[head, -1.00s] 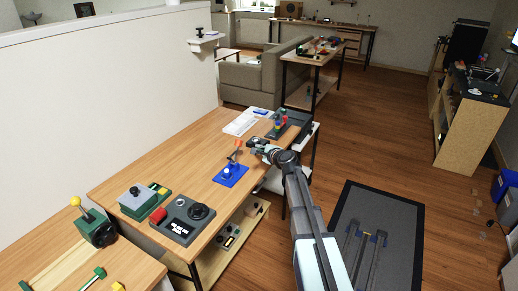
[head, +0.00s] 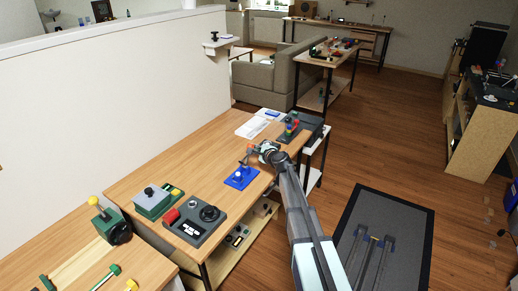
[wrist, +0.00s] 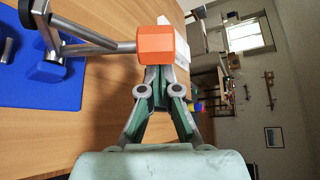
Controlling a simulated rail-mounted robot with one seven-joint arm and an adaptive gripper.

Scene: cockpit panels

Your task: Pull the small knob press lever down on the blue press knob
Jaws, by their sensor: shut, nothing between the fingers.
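The blue press knob (head: 241,178) stands on the wooden table in the head view, with its blue base plate also at the upper left of the wrist view (wrist: 45,90). Its lever (wrist: 100,48) is a grey metal linkage ending in an orange six-sided knob (wrist: 163,45). The lever still slants up from the base in the head view. My gripper (wrist: 158,76) is shut and empty, with its fingertips right at the orange knob, partly behind it. I cannot tell whether they touch. In the head view my gripper (head: 262,152) is beside the lever, on its right.
A grey panel with a red button and dark dial (head: 195,220) and a green box (head: 157,202) stand nearer on the table. A dark unit with coloured knobs (head: 300,127) and a white panel (head: 252,127) stand behind. The table left of the blue base is clear.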

